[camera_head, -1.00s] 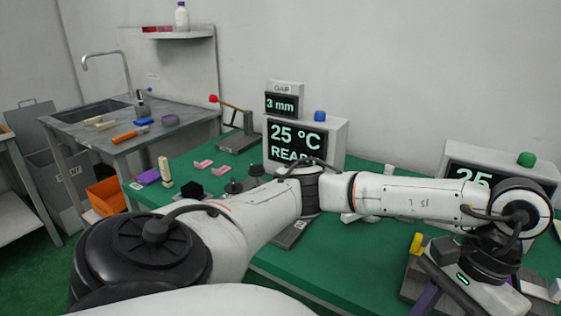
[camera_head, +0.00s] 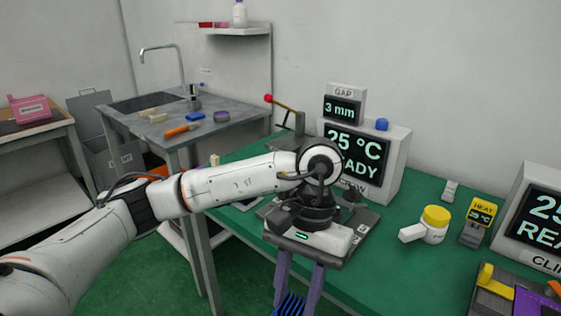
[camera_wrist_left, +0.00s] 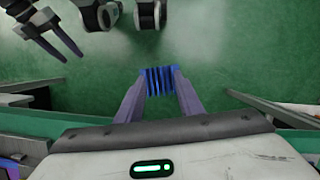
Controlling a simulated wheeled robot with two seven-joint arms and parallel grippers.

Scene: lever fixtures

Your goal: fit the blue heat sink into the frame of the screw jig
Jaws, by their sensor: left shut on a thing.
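The blue heat sink (camera_head: 290,304) is between the purple fingers of my left gripper (camera_head: 294,296), partly cut off by the bottom edge of the head view. In the left wrist view the finned heat sink (camera_wrist_left: 160,81) sits clamped between both fingertips (camera_wrist_left: 158,88), over green floor. My left gripper points down in front of the table's edge. The screw jig's dark plate (camera_head: 364,222) lies on the table by the screw display, mostly hidden behind my left wrist; its frame cannot be made out. My right gripper (camera_wrist_left: 64,58) shows dark, spread fingers in the left wrist view.
The screw display (camera_head: 385,150) stands behind the jig. A red-knobbed lever (camera_head: 284,108) stands behind left. Green tabletop (camera_head: 400,280) is bare at front right.

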